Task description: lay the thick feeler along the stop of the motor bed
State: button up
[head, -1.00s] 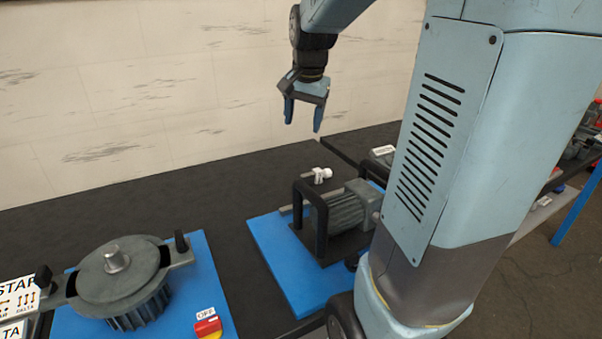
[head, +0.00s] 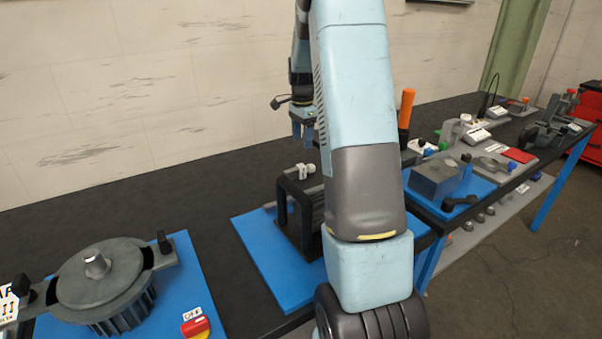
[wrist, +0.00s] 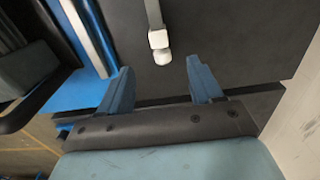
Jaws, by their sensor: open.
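My gripper (head: 303,128) hangs above the back of the bench, behind and above the motor unit, partly covered by my own arm. In the wrist view its two blue fingers (wrist: 163,84) stand apart with nothing between them. The motor bed's blue base plate (head: 262,262) shows left of my arm, with a black frame (head: 284,212) on it; my arm hides most of the motor. A small white fitting (head: 303,171) stands behind the frame, and a white-ended bar shows ahead of the fingers in the wrist view (wrist: 159,40). I cannot make out the thick feeler or the stop for certain.
A round finned housing (head: 100,285) sits on a blue plate at left, with a red-yellow switch (head: 195,327). At right are a grey block (head: 436,180), an orange handle (head: 406,108) and several small devices. The dark bench top (head: 200,200) is clear between the stations.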

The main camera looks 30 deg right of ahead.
aim_at(302, 165)
notch_tip(302, 165, down, 13)
jog(key=shift+a+r, duration=0.1)
dwell(0.6)
grip_shut()
dwell(0.5)
